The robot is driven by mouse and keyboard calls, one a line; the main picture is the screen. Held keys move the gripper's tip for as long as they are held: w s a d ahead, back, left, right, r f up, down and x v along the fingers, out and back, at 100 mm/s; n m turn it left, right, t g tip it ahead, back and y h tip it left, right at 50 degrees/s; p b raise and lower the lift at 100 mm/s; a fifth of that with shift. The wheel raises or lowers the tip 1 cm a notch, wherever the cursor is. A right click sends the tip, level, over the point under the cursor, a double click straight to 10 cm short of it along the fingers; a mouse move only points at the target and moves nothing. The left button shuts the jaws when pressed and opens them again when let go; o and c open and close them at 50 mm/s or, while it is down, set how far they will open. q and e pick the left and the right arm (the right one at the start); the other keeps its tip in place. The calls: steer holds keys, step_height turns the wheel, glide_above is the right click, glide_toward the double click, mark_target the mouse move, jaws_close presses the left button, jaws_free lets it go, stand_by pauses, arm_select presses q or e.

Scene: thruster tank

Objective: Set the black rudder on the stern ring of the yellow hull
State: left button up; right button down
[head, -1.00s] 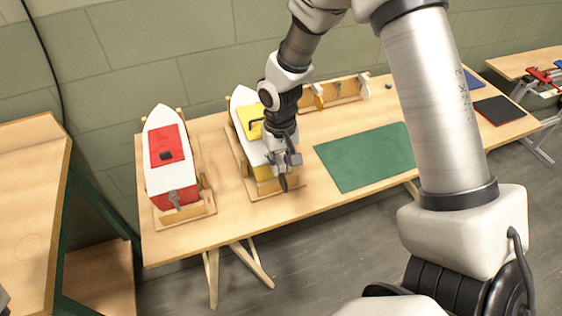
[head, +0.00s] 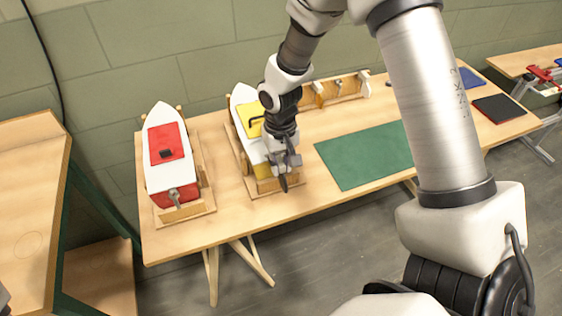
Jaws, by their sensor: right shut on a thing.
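The yellow hull (head: 263,171), with a white deck and a yellow hatch (head: 254,120), rests in a wooden cradle on the table, stern toward me. My right gripper (head: 284,168) is at its stern and covers part of it. It is shut on the black rudder (head: 283,184), a small dark piece pointing down from the fingers at the stern. The stern ring is hidden behind the gripper, so I cannot tell whether the rudder touches it. My left gripper is not in view.
A red hull (head: 183,195) stands in its own cradle at the left, with a grey fitting on its stern. A green mat (head: 365,157) lies right of the yellow hull. A wooden rack (head: 338,90) stands behind. Black (head: 499,107) and blue (head: 468,78) pads lie at the far right.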

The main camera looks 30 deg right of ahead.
steer(key=shift+f, duration=0.15)
steer(key=c, duration=1)
jaws_free()
step_height(320, 180, up, 8)
steer(key=p, duration=0.7)
